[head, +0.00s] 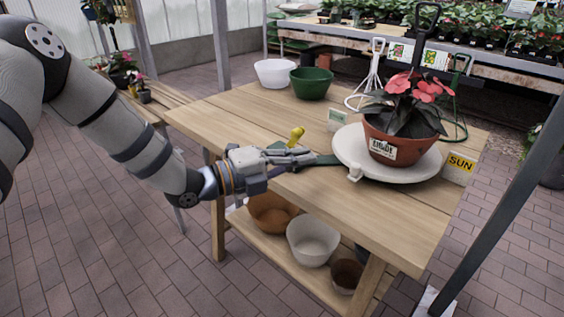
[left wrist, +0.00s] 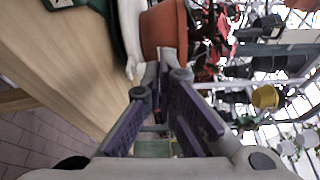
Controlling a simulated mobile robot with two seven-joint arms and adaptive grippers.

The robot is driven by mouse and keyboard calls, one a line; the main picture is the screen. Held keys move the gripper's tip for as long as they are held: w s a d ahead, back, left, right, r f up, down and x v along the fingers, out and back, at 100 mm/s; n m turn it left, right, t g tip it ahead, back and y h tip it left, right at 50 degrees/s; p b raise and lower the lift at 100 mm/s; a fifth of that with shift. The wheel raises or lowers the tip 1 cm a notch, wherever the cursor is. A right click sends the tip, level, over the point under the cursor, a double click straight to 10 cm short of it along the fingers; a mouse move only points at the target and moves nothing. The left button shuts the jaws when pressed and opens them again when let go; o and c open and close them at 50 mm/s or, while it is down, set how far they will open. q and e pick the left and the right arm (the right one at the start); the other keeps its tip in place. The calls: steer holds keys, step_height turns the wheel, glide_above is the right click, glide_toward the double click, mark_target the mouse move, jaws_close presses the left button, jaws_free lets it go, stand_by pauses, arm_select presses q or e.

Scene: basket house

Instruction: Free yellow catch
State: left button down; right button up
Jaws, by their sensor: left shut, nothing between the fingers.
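The yellow catch (head: 296,136) stands up from a dark green part (head: 325,160) on the table, beside the round white turntable (head: 347,160). My left gripper (head: 306,158) is shut and empty, just in front of the catch; I cannot tell whether it touches it. In the left wrist view, its fingertips (left wrist: 163,74) are together near the turntable rim (left wrist: 132,42) and the terracotta pot (left wrist: 163,30). The yellow catch cannot be made out there. The potted plant with red flowers (head: 425,88) stands on the turntable. My right gripper is not in view.
A white bowl (head: 274,73) and a green bowl (head: 311,83) stand at the table's back. A SUN sign (head: 460,163) is at the right, and a small card (head: 338,118) stands behind the turntable. Bowls sit on the lower shelf (head: 262,244). The table's front right is clear.

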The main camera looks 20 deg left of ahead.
mark_target(291, 142)
arm_select(q)
steer(key=x, duration=0.3)
steer(key=shift+w+a, duration=0.2)
steer(key=shift+a, duration=0.05)
steer(key=shift+w+a+r, duration=0.1)
steer(key=shift+w+a, duration=0.1)
steer(key=shift+a, duration=0.4)
steer(key=shift+w+a+r, duration=0.1)
steer(key=shift+w+a, duration=0.1)
steer(key=shift+a, duration=0.45)
steer(key=shift+w+a, duration=0.15)
steer(key=shift+a, duration=0.25)
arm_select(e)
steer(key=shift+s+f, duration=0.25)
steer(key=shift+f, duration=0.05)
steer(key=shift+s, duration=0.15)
